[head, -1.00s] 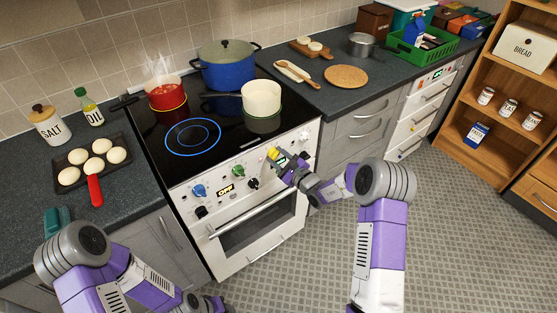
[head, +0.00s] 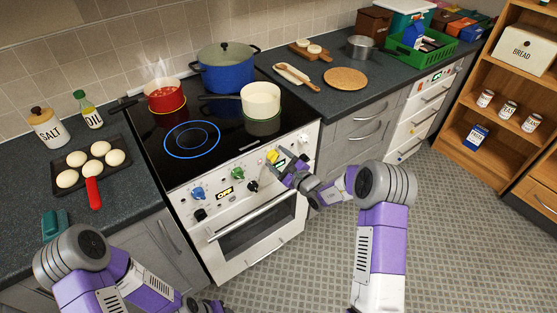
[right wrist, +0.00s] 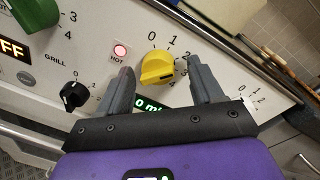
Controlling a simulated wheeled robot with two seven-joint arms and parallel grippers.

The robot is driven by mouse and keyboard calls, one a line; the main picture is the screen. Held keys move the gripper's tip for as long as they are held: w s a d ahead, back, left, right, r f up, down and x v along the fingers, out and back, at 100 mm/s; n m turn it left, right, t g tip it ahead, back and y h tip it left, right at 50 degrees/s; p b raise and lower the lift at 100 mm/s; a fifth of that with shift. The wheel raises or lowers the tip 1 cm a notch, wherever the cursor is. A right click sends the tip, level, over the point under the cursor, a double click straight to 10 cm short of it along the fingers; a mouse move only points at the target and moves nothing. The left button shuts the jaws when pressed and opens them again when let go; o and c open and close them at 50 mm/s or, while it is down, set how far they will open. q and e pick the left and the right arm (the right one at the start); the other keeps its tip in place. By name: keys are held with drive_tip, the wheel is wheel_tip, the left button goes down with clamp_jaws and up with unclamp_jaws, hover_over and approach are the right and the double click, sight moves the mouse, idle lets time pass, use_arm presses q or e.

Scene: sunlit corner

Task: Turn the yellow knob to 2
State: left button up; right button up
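The yellow knob (head: 272,156) is on the stove's white front panel, at the right part of the knob row. In the right wrist view the yellow knob (right wrist: 156,66) sits between my right fingers, with a visible gap on each side. Its ridge lies sideways, toward the higher numbers; the exact setting is hard to read. The printed 0, 1, 2 and 4 show around it. My right gripper (right wrist: 160,69) is open and faces the panel; in the head view the right gripper (head: 281,160) is beside the knob. My left gripper is mostly cut off at the bottom edge, its fingers unclear.
A black knob (right wrist: 74,96) and a green knob (right wrist: 36,12) are left of the yellow one. A lit red HOT lamp (right wrist: 120,51) is close by. The oven handle (head: 250,215) runs below the panel. A cream pot (head: 261,100) stands on the hob above.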

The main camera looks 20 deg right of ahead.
drive_tip(key=shift+s, duration=0.1)
drive_tip(key=p+v, duration=0.1)
drive_tip(key=v, duration=0.6)
drive_tip(key=shift+s, duration=0.2)
drive_tip(key=shift+d, duration=0.1)
